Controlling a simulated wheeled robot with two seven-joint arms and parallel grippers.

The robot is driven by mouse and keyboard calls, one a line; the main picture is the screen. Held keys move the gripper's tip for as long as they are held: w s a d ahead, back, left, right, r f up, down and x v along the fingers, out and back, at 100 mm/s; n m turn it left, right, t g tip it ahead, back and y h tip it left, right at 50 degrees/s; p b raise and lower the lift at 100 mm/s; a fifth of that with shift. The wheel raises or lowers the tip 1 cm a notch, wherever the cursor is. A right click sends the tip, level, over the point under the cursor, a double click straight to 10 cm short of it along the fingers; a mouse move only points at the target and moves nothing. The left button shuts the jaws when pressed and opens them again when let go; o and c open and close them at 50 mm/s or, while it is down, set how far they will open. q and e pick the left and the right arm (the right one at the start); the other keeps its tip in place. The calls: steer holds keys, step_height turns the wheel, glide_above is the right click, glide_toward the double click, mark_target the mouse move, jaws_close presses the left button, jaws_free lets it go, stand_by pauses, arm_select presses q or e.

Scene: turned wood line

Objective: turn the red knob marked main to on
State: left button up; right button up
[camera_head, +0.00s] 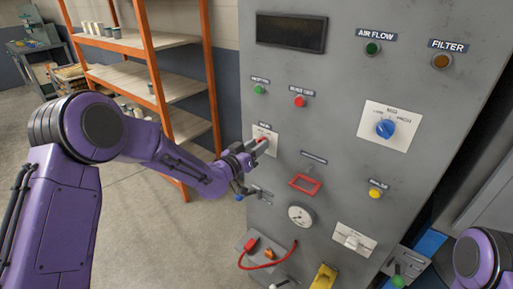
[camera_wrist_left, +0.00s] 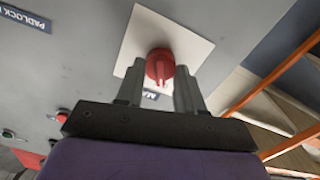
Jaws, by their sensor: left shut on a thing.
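The red main knob (camera_wrist_left: 158,62) sits on a pale square plate (camera_wrist_left: 186,42) on the grey cabinet. A dark label beside it in the left wrist view is partly hidden by a finger. My left gripper (camera_head: 264,147) reaches the cabinet face from the left and is shut on the red knob. In the left wrist view its two fingers (camera_wrist_left: 158,85) stand on either side of the knob. In the head view the fingers cover much of the knob (camera_head: 262,140) and some of its plate. My right gripper is out of view; part of my right arm shows at the lower right.
The cabinet (camera_head: 350,100) also carries a blue selector knob (camera_head: 385,129), a red frame (camera_head: 305,184), a round socket (camera_head: 300,216) and several buttons. Orange shelving (camera_head: 150,60) stands to the left. Open floor (camera_head: 135,225) lies before the shelving.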

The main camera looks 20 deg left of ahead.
arm_select(q)
steer(key=m+b, duration=1.1)
steer(key=shift+s+d+f, duration=0.1)
steer(key=shift+d, duration=0.05)
steer(key=shift+m, duration=0.4)
steer(key=o, duration=1)
steer(key=shift+o, duration=0.2)
